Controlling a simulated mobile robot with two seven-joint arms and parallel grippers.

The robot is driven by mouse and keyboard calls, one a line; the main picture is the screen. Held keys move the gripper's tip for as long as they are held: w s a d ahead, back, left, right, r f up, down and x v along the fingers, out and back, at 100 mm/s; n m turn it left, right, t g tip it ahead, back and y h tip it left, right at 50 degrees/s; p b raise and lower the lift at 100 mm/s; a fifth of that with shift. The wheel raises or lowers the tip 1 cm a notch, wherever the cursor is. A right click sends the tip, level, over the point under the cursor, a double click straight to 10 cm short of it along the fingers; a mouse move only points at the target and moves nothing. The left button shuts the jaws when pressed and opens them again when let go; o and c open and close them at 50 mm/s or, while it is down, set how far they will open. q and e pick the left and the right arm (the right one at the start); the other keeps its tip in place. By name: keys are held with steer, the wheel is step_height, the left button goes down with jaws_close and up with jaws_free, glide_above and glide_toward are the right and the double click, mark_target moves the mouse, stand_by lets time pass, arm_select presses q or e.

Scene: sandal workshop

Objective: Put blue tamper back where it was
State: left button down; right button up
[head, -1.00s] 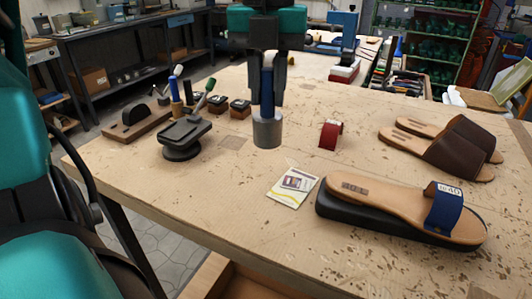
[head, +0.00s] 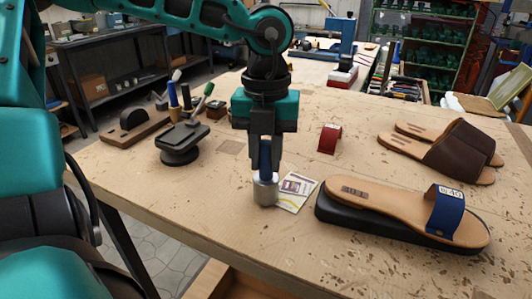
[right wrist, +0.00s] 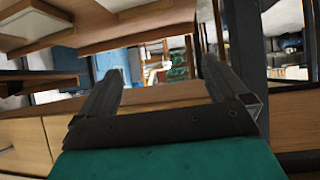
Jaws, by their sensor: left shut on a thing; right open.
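The blue tamper has a blue handle (head: 265,158) and a grey metal cylinder head (head: 265,190). In the head view my left gripper (head: 265,155) is shut on the handle and holds the tamper upright, head down. The head is beside the left edge of a printed card (head: 297,190); I cannot tell whether it touches the table. My right gripper (right wrist: 160,82) is open and empty in the right wrist view, away from the tamper.
A dark round-based stand (head: 182,142), a wooden holder (head: 135,128) and upright tools (head: 186,95) are at the left of the table (head: 220,205). A sandal on a black form (head: 400,212) and brown sandals (head: 440,150) are to the right.

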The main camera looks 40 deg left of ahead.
arm_select(q)
steer(key=shift+f, duration=0.1)
steer(key=c, duration=1.4)
jaws_free()
steer(key=shift+f+b, duration=0.15)
steer(key=shift+b, duration=0.2)
steer(key=o, duration=0.4)
steer(key=shift+o, duration=0.2)
step_height(320, 180, up, 13)
steer(key=shift+w+f+p, duration=0.15)
steer(key=shift+f+p, duration=0.05)
steer(key=shift+p, duration=0.75)
